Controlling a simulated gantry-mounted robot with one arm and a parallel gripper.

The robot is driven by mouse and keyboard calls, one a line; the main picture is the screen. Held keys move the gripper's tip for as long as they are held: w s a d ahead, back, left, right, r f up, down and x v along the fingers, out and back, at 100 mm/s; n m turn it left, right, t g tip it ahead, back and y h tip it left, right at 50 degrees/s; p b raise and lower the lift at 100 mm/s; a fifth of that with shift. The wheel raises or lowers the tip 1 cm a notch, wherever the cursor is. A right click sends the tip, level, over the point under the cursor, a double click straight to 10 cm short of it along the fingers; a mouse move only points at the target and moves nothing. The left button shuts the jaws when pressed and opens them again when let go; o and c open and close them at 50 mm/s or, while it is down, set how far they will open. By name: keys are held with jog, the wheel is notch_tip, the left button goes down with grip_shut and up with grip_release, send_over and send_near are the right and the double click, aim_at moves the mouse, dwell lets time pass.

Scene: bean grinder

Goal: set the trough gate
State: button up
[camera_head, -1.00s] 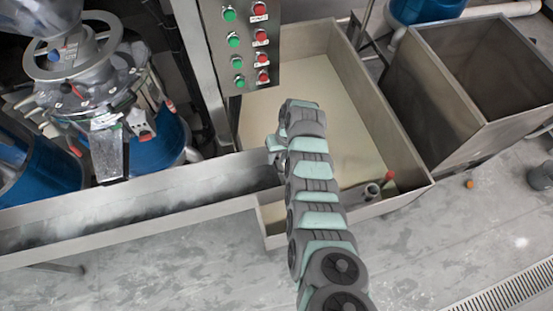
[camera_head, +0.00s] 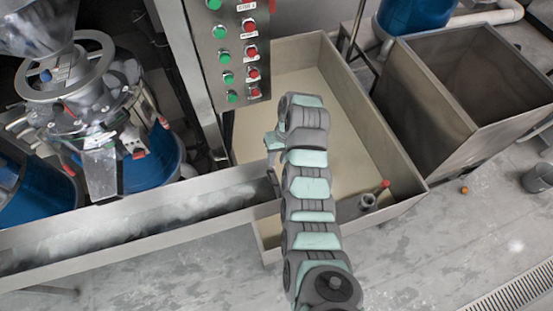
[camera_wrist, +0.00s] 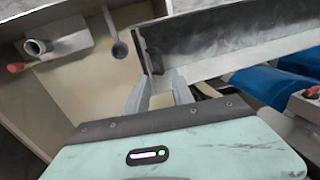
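The long metal trough (camera_head: 120,240) runs in from the left, with pale, cloudy material inside. At its right end a thin gate plate (camera_head: 272,184) stands beside my arm. In the wrist view the trough's end (camera_wrist: 220,50) shows a dark plate with a pale edge (camera_wrist: 141,50), which I take to be the gate. My gripper (camera_wrist: 162,84) is at the lower end of that edge with its two grey fingers apart. I cannot tell whether they touch the plate. In the head view the arm hides most of my gripper (camera_head: 274,155).
A pale-floored metal basin (camera_head: 345,140) lies beyond the trough's end, with a pipe fitting and red-topped part (camera_head: 384,184) in its corner. A control panel (camera_head: 235,50) with green and red buttons stands behind. A grinder (camera_head: 85,90) and blue drums are left; an open bin (camera_head: 445,90) is right.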

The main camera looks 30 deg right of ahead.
jog(key=shift+r+n, duration=0.25)
jog(key=shift+n, duration=0.75)
jog(key=c, duration=0.3)
jog(key=n, duration=0.2)
jog(key=r+n, duration=0.1)
jog(key=n, duration=0.2)
jog(key=shift+w+d, duration=0.15)
grip_shut()
jog(key=n+b, duration=0.1)
jog(key=n, duration=1)
send_near(272, 184)
jog(key=w+a+f, duration=0.1)
jog(key=w+f, duration=0.2)
jog(key=f, duration=0.3)
jog(key=shift+f, duration=0.25)
